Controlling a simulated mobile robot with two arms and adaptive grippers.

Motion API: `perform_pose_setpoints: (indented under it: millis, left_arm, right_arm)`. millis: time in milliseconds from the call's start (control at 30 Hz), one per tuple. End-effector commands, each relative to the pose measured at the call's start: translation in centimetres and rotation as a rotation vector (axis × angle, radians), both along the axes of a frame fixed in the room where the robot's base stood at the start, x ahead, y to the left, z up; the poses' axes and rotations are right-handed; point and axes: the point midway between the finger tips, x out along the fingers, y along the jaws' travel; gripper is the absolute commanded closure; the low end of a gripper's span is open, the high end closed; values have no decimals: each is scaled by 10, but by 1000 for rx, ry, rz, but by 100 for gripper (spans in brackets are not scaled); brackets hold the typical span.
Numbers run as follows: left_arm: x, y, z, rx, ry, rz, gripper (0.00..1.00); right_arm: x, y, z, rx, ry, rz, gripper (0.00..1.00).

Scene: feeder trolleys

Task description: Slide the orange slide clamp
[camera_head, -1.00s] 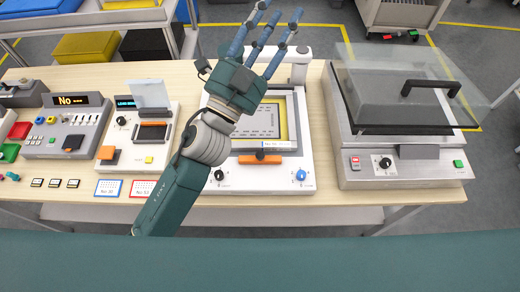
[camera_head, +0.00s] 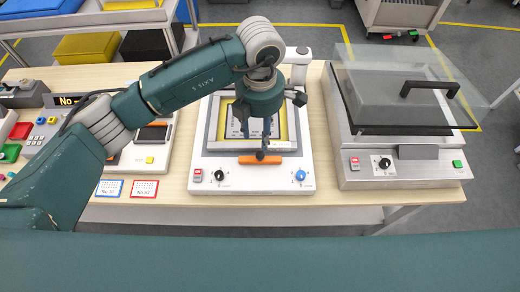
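The orange slide clamp (camera_head: 246,160) is a short bar at the front edge of the white machine (camera_head: 240,180), below its yellow-edged frame (camera_head: 292,122). My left gripper (camera_head: 258,144) points down over this frame. Its dark blue fingers look spread, with a gap between them and nothing held. My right gripper is out of view.
A red switch (camera_head: 197,175), black knob (camera_head: 219,175) and blue knob (camera_head: 300,175) sit on the machine's front. A machine with a clear lid (camera_head: 388,75) stands right. My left arm covers part of the left devices. Two cards (camera_head: 144,189) lie at the front.

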Motion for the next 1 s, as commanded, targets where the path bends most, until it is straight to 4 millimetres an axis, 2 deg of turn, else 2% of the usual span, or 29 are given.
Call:
perform_pose_setpoints:
  millis: [200,500,700,933,1000]
  left_arm:
    - [-3,0,-38,-3,9,0,60]
    - [-2,-1,-86,-5,5,-1,60]
    - [-2,-2,-97,-6,4,-2,60]
    - [-1,-2,-98,-7,3,-2,60]
    - [-1,-2,-98,-7,3,-2,74]
  right_arm:
    - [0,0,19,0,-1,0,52]
    - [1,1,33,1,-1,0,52]
    - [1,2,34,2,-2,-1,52]
    - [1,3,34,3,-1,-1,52]
    - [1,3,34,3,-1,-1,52]
